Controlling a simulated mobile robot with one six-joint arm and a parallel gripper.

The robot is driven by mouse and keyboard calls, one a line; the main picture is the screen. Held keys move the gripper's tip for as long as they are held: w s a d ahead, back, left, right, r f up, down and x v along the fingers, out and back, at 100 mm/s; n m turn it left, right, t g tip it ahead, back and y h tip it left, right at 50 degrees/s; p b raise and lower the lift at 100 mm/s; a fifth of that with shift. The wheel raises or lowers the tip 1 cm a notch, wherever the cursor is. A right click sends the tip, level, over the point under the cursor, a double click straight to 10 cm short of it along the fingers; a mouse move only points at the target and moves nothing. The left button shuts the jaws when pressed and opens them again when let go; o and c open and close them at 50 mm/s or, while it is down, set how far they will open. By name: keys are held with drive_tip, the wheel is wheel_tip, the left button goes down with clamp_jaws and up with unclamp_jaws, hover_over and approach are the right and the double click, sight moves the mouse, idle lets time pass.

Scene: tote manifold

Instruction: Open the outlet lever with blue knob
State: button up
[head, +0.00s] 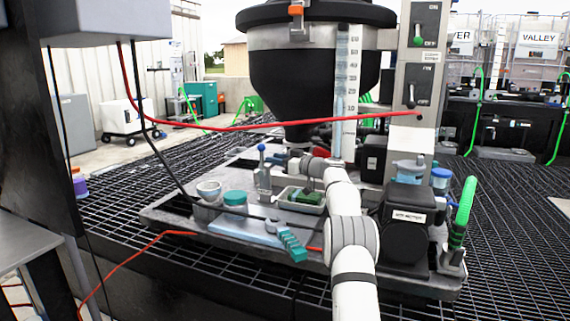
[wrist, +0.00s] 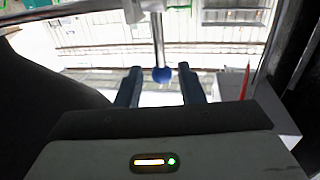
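The outlet lever has a blue ball knob (head: 261,147) on a thin stem above a grey valve body (head: 264,180), on the tray left of the hopper's bottom. The stem stands about upright. In the wrist view the blue knob (wrist: 162,75) shows between the two dark blue fingers of my gripper (wrist: 158,72), with its rod running up the picture. The fingers are apart, with a gap on each side of the knob, so my gripper is open. Whether the knob lies fully between the fingers in depth is unclear. In the head view my fingers are hard to make out.
A black hopper (head: 298,85) with a level gauge (head: 345,85) stands behind. The tray (head: 160,215) holds a cup (head: 209,191), a teal-lidded jar (head: 235,198) and a small tray of green items (head: 305,197). A red hose (head: 260,125) crosses above; a black meter box (head: 407,225) stands right.

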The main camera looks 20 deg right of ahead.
drive_tip(key=shift+v, duration=1.95)
drive_tip(key=s+a+r+m+g+h+p, duration=0.2)
drive_tip(key=s+a+r+g+p, duration=0.2)
drive_tip(key=s+a+r+p, duration=0.45)
drive_tip(key=s+a+r+m+g+h+p, duration=0.15)
drive_tip(key=s+a+r+g+p, duration=0.35)
drive_tip(key=s+a+p, duration=0.5)
drive_tip(key=s+r+m+g+h+p, duration=0.1)
drive_tip(key=s+p, duration=0.7)
drive_tip(key=s, duration=1)
drive_tip(key=s+a+r+m+g+h+p, duration=0.1)
drive_tip(key=s+h+p, duration=0.5)
drive_tip(key=s, duration=1.2)
wheel_tip(320, 180, up, 4)
drive_tip(key=shift+a+f+m+g+p, duration=0.2)
drive_tip(key=shift+m+g+p, duration=0.3)
drive_tip(key=shift+m+p, duration=0.5)
drive_tip(key=shift+h, duration=0.25)
